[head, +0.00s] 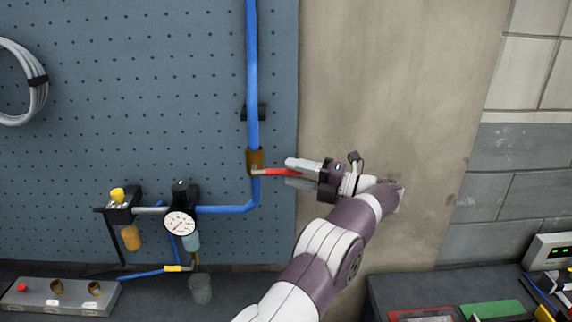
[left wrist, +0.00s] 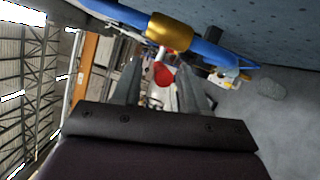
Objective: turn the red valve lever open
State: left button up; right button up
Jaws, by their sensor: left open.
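The red valve lever (head: 275,171) sticks out to the right from a brass valve body (head: 255,158) on the upright blue pipe, so it lies crosswise to that pipe. My left gripper (head: 290,173) comes from the right with its fingers pointing left, one above and one below the lever's outer end. In the left wrist view the red lever (left wrist: 164,76) shows end-on between the two open fingertips, below the brass valve body (left wrist: 170,32). The jaws are apart; I cannot tell whether either finger touches the lever. My right gripper is in neither view.
The blue pipe (head: 252,75) runs down a pegboard (head: 100,150) and bends left to a pressure gauge (head: 180,222). A coiled grey hose (head: 38,95) hangs upper left. A grey control box (head: 60,297) sits lower left. Bare wall (head: 400,80) is clear at right.

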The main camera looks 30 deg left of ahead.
aim_at(281, 170)
pick_arm(q)
jog(key=a+p, duration=0.1)
jog(key=a, duration=0.2)
jog(key=shift+s+a+r, duration=0.1)
jog(key=shift+s+a, duration=0.1)
jog(key=shift+d, duration=0.1)
grip_shut()
